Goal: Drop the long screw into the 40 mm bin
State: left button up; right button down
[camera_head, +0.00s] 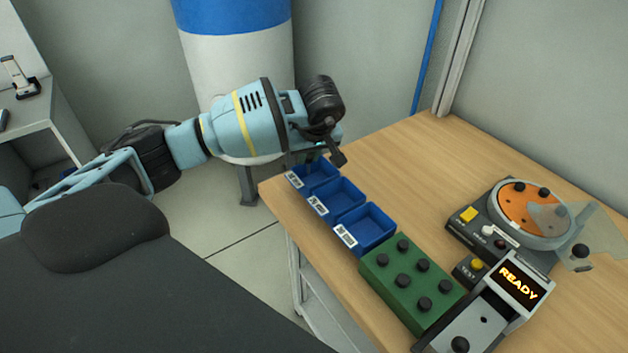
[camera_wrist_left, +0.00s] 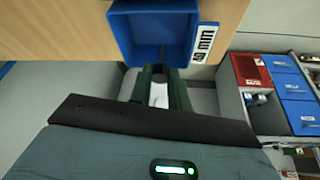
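The 40 mm bin (camera_wrist_left: 206,42) is a blue open tray, with its label readable in the left wrist view. It is the far bin (camera_head: 318,176) of the blue row in the head view, partly hidden by my left gripper. My left gripper (camera_head: 312,160) is at this bin, fingers pointing down to its opening. In the wrist view its green fingers (camera_wrist_left: 160,76) close on a dark-headed piece, the long screw (camera_wrist_left: 161,72). A thin shank seems to reach toward the bin; its length is hard to judge. My right gripper is not in view.
Two more blue bins (camera_head: 338,196) (camera_head: 367,227) stand in line along the table's left edge. A green block (camera_head: 399,289) with several black-headed screws follows. A device with an orange disc (camera_head: 520,207) and a READY screen (camera_head: 519,284) stands right. The wooden table (camera_head: 440,150) is clear behind.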

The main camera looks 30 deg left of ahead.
pick_arm(q)
jog(key=o, duration=0.5)
jog(key=v, duration=0.7)
jog(key=shift+r, duration=0.35)
jog(key=shift+d, duration=0.1)
jog(key=shift+s+f, duration=0.1)
